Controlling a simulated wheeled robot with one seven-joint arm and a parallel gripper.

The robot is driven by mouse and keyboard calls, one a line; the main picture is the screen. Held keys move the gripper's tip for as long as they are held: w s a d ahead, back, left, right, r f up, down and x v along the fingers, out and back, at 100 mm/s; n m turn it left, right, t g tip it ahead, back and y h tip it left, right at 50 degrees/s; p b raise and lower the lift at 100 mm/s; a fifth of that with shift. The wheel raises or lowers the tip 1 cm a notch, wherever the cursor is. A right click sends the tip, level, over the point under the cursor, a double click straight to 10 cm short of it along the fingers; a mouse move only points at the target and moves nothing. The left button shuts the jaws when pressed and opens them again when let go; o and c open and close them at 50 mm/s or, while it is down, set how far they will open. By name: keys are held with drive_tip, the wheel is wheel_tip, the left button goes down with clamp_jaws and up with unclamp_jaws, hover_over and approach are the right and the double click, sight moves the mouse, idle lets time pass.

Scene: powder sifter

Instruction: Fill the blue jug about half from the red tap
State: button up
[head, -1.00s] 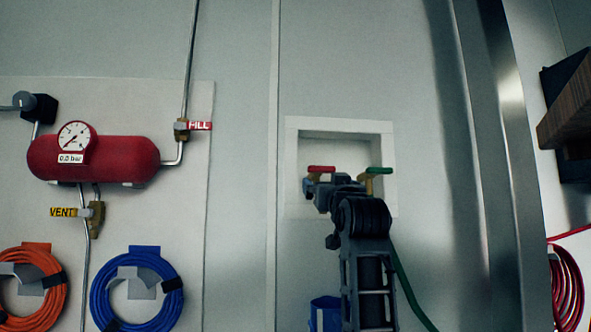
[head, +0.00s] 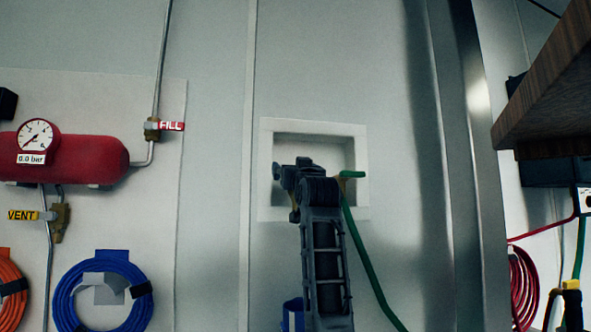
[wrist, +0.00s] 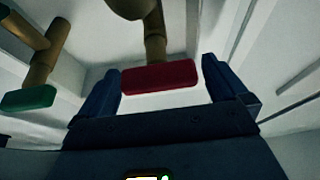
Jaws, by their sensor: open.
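The red tap handle (wrist: 160,77) shows in the wrist view between my two fingers, with a gap on each side; its brass body rises behind it. My gripper (wrist: 165,84) is open around or just short of the handle; I cannot tell the exact depth. In the head view my gripper (head: 283,173) is in front of the wall recess (head: 312,126) and hides the red handle. The blue jug (head: 292,316) stands low in the head view, partly behind my arm and cut by the bottom edge.
A green tap handle (head: 351,174) with a green hose (head: 368,262) is just right of my gripper; it also shows at left in the wrist view (wrist: 28,98). A wooden shelf (head: 548,85) juts in at upper right. A red tank (head: 95,158) hangs at left.

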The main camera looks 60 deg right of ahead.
drive_tip(key=shift+c, duration=0.3)
drive_tip(key=c, duration=0.9)
drive_tip(key=shift+o, duration=0.2)
drive_tip(key=m+g+h, duration=0.1)
drive_tip(key=m, duration=0.3)
drive_tip(key=shift+g, duration=0.3)
drive_tip(key=shift+s+d+f+m+g+h, duration=0.15)
drive_tip(key=shift+m+g, duration=0.4)
drive_tip(key=shift+m, duration=0.65)
drive_tip(key=shift+a+r+m+g+h, duration=0.15)
drive_tip(key=shift+m+g, duration=0.45)
drive_tip(key=shift+m, duration=0.6)
drive_tip(key=shift+s+d+f+m+g+h, duration=0.15)
drive_tip(key=shift+m+g, duration=0.4)
drive_tip(key=shift+m, duration=0.65)
drive_tip(key=shift+w, duration=0.1)
